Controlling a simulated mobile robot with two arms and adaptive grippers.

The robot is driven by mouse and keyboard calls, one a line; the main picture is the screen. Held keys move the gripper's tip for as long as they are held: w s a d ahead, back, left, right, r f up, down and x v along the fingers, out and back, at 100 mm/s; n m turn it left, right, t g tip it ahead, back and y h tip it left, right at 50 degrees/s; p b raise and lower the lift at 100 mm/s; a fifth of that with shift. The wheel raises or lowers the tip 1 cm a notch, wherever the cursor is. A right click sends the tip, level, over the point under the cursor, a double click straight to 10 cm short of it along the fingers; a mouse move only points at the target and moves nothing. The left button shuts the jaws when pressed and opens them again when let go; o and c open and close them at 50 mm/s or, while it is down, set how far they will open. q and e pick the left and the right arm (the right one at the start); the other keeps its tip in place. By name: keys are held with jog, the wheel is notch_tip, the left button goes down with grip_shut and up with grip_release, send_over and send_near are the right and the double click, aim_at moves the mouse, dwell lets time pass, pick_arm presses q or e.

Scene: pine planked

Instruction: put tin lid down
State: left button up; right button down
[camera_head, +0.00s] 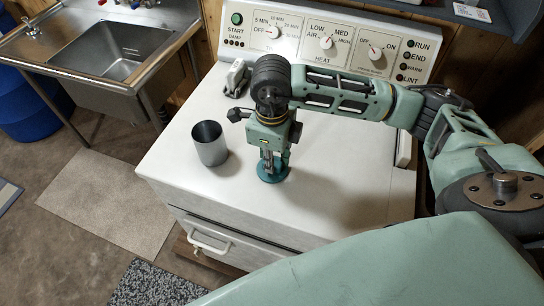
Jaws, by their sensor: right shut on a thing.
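The tin lid (273,176) is a small teal disc at the white machine top. My right gripper (272,158) points straight down and is shut on the lid, at its upper middle. The lid lies flat and low, at or just above the white surface; I cannot tell whether it touches. An open grey metal tin (210,144) stands upright to the left of the lid, apart from it. My left gripper is not in view.
The white machine top (330,200) is clear in front and to the right. A control panel (325,42) with dials rises at the back. A small grey object (236,78) stands behind the tin. A steel sink (112,52) is at the left, across a gap.

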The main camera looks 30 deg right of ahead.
jog(key=shift+f, duration=0.2)
jog(key=c, duration=1.7)
grip_release()
jog(key=shift+r, duration=0.1)
jog(key=shift+c, duration=0.2)
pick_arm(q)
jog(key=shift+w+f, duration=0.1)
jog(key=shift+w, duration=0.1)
pick_arm(e)
jog(key=shift+o, duration=0.6)
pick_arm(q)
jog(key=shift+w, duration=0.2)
pick_arm(e)
jog(key=shift+r, duration=0.15)
jog(key=shift+w+r, duration=0.1)
jog(key=shift+r, duration=0.15)
pick_arm(q)
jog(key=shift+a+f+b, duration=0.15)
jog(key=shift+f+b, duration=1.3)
jog(key=shift+b, duration=0.05)
pick_arm(e)
notch_tip(320, 180, up, 12)
jog(key=shift+f, duration=0.25)
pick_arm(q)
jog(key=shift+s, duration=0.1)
